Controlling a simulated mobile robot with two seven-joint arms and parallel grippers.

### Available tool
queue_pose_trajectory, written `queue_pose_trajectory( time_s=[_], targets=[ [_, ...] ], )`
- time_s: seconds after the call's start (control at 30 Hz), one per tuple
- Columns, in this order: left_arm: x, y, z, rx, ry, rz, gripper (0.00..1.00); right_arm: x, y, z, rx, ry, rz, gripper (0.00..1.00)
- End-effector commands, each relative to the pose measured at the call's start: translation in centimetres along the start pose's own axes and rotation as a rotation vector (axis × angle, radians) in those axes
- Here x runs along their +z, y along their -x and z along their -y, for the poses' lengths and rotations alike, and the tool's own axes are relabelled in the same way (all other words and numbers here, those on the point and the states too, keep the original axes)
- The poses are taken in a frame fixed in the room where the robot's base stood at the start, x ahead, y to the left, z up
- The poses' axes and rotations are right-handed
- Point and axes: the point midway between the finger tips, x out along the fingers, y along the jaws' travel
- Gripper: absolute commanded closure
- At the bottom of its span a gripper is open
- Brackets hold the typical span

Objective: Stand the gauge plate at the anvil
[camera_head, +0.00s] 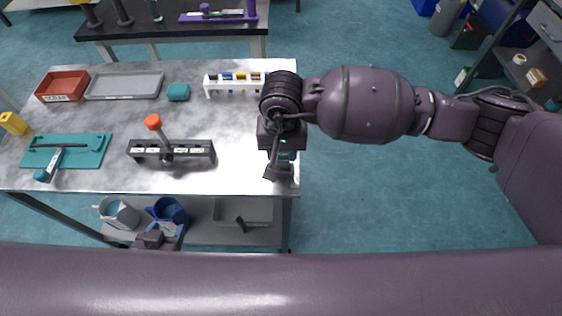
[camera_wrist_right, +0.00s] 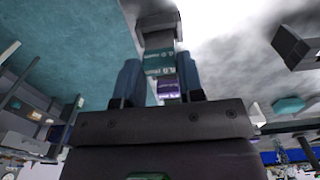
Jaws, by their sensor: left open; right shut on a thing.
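My right gripper (camera_head: 284,148) is over the right front corner of the grey table, pointing down. In the right wrist view my right gripper (camera_wrist_right: 160,85) is shut on a small plate, apparently the gauge plate, with a teal marked band (camera_wrist_right: 159,62) and a purple marked band (camera_wrist_right: 168,88). A dark grey piece (camera_head: 278,172) with a flared foot, perhaps the anvil, shows just below the gripper; it is also beyond the teal band in the wrist view (camera_wrist_right: 158,38). I cannot tell if plate and grey piece touch or are joined. My left gripper (camera_head: 155,240) is open and empty, low before the table's front edge.
A dark rack (camera_head: 197,150) with an orange-topped tool (camera_head: 153,122) stands mid-table. A teal board (camera_head: 90,150) lies left. A white rack (camera_head: 220,88), teal block (camera_head: 178,92), grey tray (camera_head: 125,86) and red tray (camera_head: 62,86) are behind. The table's right edge is close to my right gripper.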

Motion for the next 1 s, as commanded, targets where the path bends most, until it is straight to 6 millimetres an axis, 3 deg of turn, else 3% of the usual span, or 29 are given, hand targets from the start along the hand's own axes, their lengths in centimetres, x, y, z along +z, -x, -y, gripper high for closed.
queue_pose_trajectory(
  time_s=[0.5,1.0],
  targets=[
    [-2.5,0.4,0.1,0.0,-0.001,-0.032,0.42,-0.1,3.1,0.0,0.001,0.0,-0.001,0.81],
    [-2.8,1.1,0.3,-0.002,0.0,-0.028,0.42,0.0,5.3,0.0,0.0,0.0,0.0,0.81]
  ],
)
